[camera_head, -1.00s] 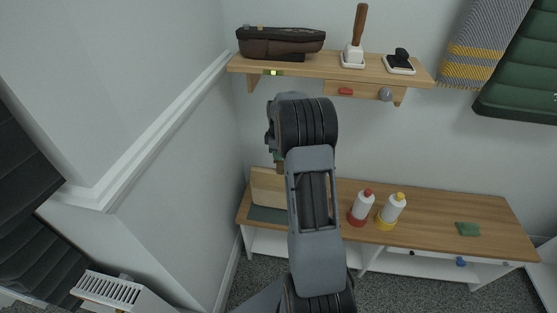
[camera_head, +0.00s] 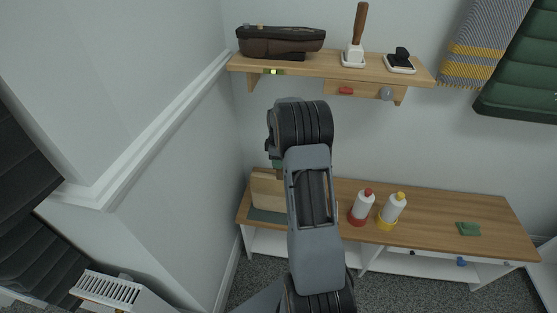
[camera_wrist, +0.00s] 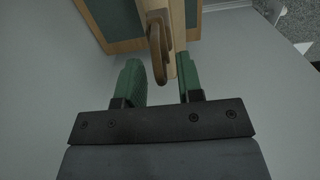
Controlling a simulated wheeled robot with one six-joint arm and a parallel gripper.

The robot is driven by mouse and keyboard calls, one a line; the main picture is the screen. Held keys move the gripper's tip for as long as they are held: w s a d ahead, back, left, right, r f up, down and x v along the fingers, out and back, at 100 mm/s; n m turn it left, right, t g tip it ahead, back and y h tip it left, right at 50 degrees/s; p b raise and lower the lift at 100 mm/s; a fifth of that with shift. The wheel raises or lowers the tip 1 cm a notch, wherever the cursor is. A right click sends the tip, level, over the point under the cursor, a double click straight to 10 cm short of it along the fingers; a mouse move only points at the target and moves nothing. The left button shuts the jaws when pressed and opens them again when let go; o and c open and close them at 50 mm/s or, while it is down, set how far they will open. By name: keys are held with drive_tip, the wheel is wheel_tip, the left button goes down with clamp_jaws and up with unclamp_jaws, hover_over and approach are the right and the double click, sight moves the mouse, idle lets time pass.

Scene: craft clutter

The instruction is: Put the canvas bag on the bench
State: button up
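The canvas bag, a flat beige shape (camera_head: 267,188), stands upright at the left end of the wooden bench (camera_head: 430,217), over a dark green mat (camera_head: 268,215). My arm hides its right part. In the wrist view the bag shows as a narrow beige strip (camera_wrist: 173,25) with a brown handle loop (camera_wrist: 158,45). My gripper (camera_wrist: 160,82) has green fingers standing apart, with a clear gap between them. The handle and strip lie beyond the gap, close to the right finger. In the head view only a bit of green finger (camera_head: 272,152) shows above the bag.
A red-capped bottle (camera_head: 362,206) and a yellow-capped bottle (camera_head: 392,210) stand right of my arm, with a green cloth (camera_head: 468,229) farther right. A wall shelf (camera_head: 330,70) above holds a dark brown case (camera_head: 280,43), a brush and a stamp. The left wall is close.

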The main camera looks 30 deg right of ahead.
wheel_tip(320, 180, up, 8)
drive_tip(key=s+a+r+m+t, duration=0.1)
drive_tip(key=s+a+r+m, duration=0.15)
drive_tip(key=a, duration=0.25)
drive_tip(key=s+a+r+m, duration=0.1)
drive_tip(key=s+a+r, duration=0.1)
drive_tip(key=a+r, duration=0.25)
drive_tip(key=s+a+m+t, duration=0.2)
drive_tip(key=s+a+m, duration=0.3)
drive_tip(key=s+a, duration=0.8)
drive_tip(key=s, duration=0.3)
drive_tip(key=shift+s+m, duration=0.35)
drive_tip(key=shift+s, duration=0.05)
drive_tip(key=shift+r+p, duration=0.15)
drive_tip(key=shift+p, duration=0.15)
wheel_tip(320, 180, up, 8)
drive_tip(key=p, duration=0.7)
drive_tip(key=shift+s+r+t, duration=0.15)
drive_tip(key=shift+r+t, duration=0.1)
drive_tip(key=shift+t, duration=0.05)
